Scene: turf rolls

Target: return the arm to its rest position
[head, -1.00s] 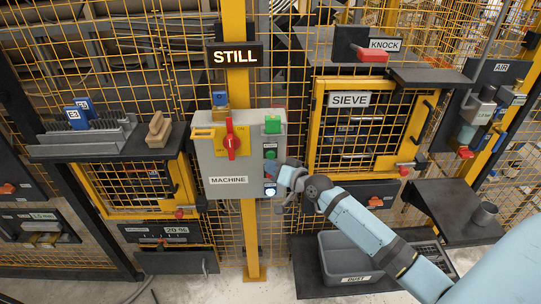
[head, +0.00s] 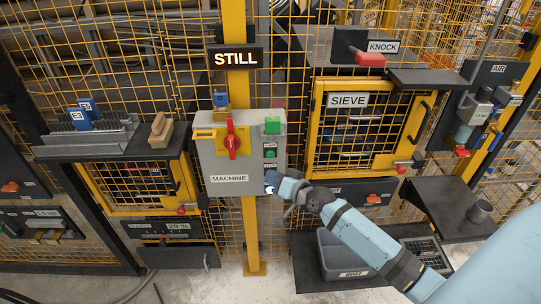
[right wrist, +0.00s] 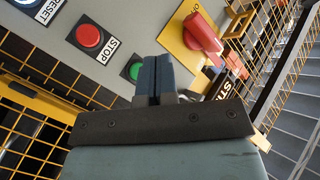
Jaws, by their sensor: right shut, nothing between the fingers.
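My right arm (head: 362,240) comes in from the lower right in the head view. Its gripper (head: 272,180) is at the lower right of the grey machine box (head: 232,160), by the lowest button. In the right wrist view the gripper (right wrist: 152,62) is shut and empty, its two dark fingers together in front of the box. There I see a red STOP button (right wrist: 90,37), a green button (right wrist: 131,70), the RESET label (right wrist: 47,9) and the red rotary switch (right wrist: 203,33). I cannot tell whether the fingertips touch the box. My left gripper is not in view.
The STILL sign (head: 235,57) hangs above the box. The SIEVE door (head: 345,102) and red KNOCK handle (head: 370,59) are to the right. A grey DUST bin (head: 335,262) sits low beneath my arm. A shelf (head: 105,150) with a brush juts out left.

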